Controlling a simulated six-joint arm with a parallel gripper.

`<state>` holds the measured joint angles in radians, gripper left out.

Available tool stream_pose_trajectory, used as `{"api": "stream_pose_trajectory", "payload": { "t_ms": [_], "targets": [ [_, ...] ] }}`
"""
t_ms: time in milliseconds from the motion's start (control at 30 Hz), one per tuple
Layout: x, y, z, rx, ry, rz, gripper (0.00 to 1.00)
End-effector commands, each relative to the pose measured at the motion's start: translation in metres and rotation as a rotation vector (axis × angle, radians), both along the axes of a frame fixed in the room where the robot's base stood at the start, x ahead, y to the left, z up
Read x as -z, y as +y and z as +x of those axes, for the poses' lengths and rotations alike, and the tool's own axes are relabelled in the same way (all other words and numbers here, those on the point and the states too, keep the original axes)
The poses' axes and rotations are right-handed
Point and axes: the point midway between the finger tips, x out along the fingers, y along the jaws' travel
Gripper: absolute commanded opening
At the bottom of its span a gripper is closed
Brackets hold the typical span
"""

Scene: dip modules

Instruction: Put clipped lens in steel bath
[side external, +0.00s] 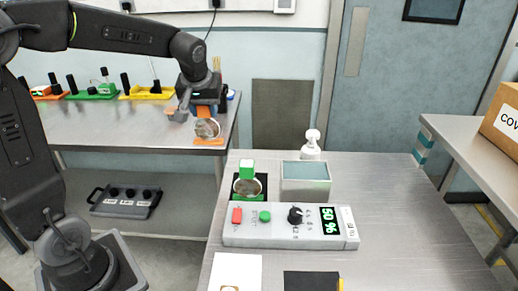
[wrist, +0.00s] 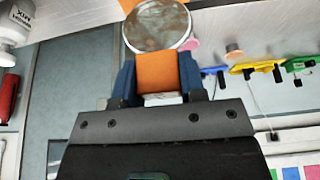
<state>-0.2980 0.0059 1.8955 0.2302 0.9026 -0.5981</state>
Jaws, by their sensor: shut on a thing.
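My gripper (side external: 204,108) is shut on the orange clip (wrist: 158,72) of a clipped lens. The lens (side external: 208,128) is a round, cloudy disc hanging below the clip. The lens also shows at the top of the wrist view (wrist: 157,25), beyond the blue fingers. In the side view it is in front of the back bench's edge, above an orange base; I cannot tell whether they touch. The steel bath (side external: 305,190), a rectangular box with bluish liquid on top, stands on the front table, right of and below my gripper in the picture.
A green-and-white clip with a round disc (side external: 247,187) stands left of the bath. A control box (side external: 290,234) with knobs and a display lies before it, a pump bottle (side external: 311,146) behind it. Coloured trays (side external: 148,92) line the back bench. The front table's right side is clear.

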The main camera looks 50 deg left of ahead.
Motion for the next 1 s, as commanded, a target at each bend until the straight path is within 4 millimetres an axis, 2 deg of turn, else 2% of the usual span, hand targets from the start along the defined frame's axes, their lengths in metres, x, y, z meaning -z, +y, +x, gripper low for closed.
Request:
{"api": "stream_pose_trajectory", "payload": {
  "t_ms": [67,167,267,400,600,700,867,1000],
  "targets": [
    [-0.002,-0.004,0.006,0.014,-0.001,0.000,0.02],
    [-0.003,-0.022,0.024,0.055,0.001,-0.001,0.02],
    [-0.005,-0.053,0.051,0.121,0.001,-0.001,0.02],
    [-0.004,-0.111,0.088,0.221,0.003,-0.001,0.02],
    [-0.001,-0.187,0.118,0.332,0.001,-0.001,0.02],
    [0.001,-0.211,0.125,0.366,0.000,0.000,0.02],
    [0.008,-0.231,0.128,0.390,0.002,0.000,0.02],
    [0.031,-0.232,0.128,0.392,0.003,0.000,0.02]
  ]
}}
